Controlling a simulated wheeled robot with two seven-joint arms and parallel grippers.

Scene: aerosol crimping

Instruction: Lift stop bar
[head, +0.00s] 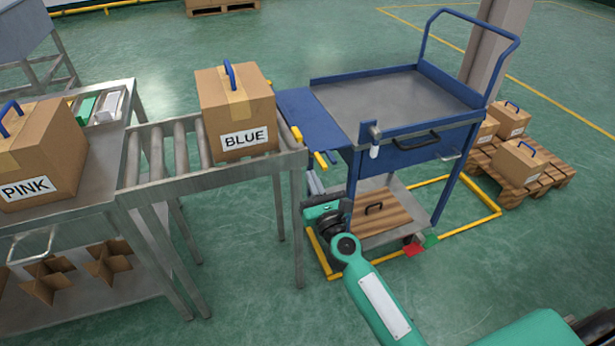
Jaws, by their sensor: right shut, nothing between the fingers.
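A yellow piece (297,134), which looks like part of the stop bar, sits at the right end of the roller conveyor (187,150). Another short yellow piece (320,160) shows just beyond the conveyor end, beside the blue cart. I cannot tell whether the two pieces are joined. My right gripper (312,182) is shut and empty, low beside the conveyor's end and below the yellow pieces. Its fingertips are small and partly hidden by the wrist. A carton marked BLUE (236,110) stands on the rollers near the stop end. My left gripper is out of view.
A blue cart (395,100) stands at the conveyor's end, with a bare grey top and a board on its lower shelf. A carton marked PINK (40,150) stands on the left table. A pallet (545,180) with cartons is at right. Floor in front is clear.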

